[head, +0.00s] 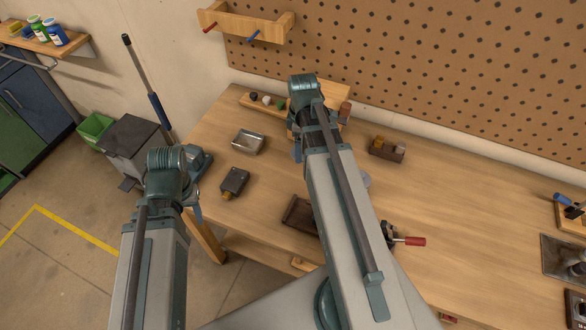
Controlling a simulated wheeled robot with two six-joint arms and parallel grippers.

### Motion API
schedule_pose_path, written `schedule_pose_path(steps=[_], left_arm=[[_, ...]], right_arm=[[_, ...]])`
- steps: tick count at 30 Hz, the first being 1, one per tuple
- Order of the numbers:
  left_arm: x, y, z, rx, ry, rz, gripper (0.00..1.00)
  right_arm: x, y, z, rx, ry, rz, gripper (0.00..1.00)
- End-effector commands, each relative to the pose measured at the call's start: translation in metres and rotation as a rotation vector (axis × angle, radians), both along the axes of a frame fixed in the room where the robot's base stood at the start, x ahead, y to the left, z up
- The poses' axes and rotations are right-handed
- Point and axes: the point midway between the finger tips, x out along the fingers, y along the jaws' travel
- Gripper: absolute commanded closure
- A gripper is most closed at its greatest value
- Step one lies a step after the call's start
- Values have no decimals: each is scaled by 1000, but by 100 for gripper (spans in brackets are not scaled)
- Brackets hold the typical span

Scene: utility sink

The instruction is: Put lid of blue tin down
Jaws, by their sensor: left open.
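No other blue tin or lid shows clearly. My left gripper (197,192) is open near the bench's left edge, partly hidden by my left arm. My right arm reaches over the middle of the bench.
The wooden bench (465,225) holds a metal tin (248,141), a dark box (235,182), a brown tray (299,214), a red-handled clamp (408,240) and a small block holder (387,149). A pegboard (430,70) stands behind. The bench's right middle is clear.

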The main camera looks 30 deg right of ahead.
Motion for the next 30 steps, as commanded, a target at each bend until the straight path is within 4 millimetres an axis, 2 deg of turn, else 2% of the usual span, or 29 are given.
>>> schedule_pose_path(steps=[5, 15, 23, 30], left_arm=[[0, 0, -12, 0, 0, 0, 50], [0, 0, -61, 0, 0, 1, 50], [0, 0, -64, 0, 0, 1, 50], [0, 0, -89, 0, 0, 1, 50]], right_arm=[[0, 0, -13, 0, 0, 0, 63], [0, 1, -62, 0, 0, 0, 63], [0, 1, -64, 0, 0, 0, 63], [0, 1, -89, 0, 0, 0, 63]])
